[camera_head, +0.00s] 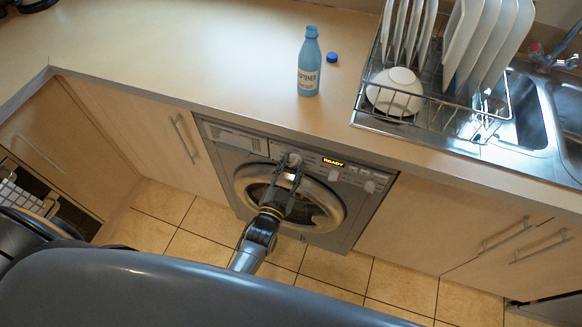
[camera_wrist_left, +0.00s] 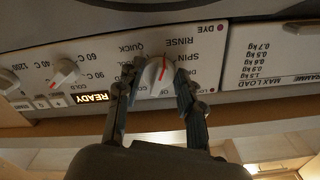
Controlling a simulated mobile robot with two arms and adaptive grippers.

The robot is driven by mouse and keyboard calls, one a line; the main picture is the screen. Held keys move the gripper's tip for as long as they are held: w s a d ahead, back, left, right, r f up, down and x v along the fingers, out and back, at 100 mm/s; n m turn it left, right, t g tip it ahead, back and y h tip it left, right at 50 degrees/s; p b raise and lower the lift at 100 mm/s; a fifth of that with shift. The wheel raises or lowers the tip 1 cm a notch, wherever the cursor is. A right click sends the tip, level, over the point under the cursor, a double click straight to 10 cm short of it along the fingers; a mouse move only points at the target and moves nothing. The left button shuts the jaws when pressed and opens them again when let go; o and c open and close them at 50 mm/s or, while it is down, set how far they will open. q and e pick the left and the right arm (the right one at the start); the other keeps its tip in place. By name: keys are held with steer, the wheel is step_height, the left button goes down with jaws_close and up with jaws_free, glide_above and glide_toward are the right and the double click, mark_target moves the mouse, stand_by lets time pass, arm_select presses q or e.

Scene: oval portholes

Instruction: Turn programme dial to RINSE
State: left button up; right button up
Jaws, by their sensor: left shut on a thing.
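The washing machine's programme dial (camera_head: 293,158) is a pale round knob on the front panel. In the left wrist view, which shows the panel upside down, the dial (camera_wrist_left: 155,78) has a red pointer line running up toward the RINSE label (camera_wrist_left: 178,41). Labels QUICK and SPIN lie on either side of RINSE. My left gripper (camera_head: 288,167) reaches the panel, its two dark fingers shut on the dial, one on each side. The fingers also show in the left wrist view (camera_wrist_left: 155,76); they hide part of the surrounding print. My right gripper is not in view.
The lit display (camera_head: 333,162) reads READY. Other knobs sit beside it, including a temperature knob (camera_wrist_left: 65,72). The round door (camera_head: 290,198) is below. The counter above holds a blue softener bottle (camera_head: 309,65), its cap (camera_head: 332,57) and a dish rack (camera_head: 440,105).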

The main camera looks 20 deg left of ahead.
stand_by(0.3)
arm_select(q)
steer(key=o, duration=1.1)
steer(key=shift+w, duration=0.1)
steer(key=shift+o, duration=0.2)
steer(key=s, duration=1.2)
steer(key=shift+a, duration=0.2)
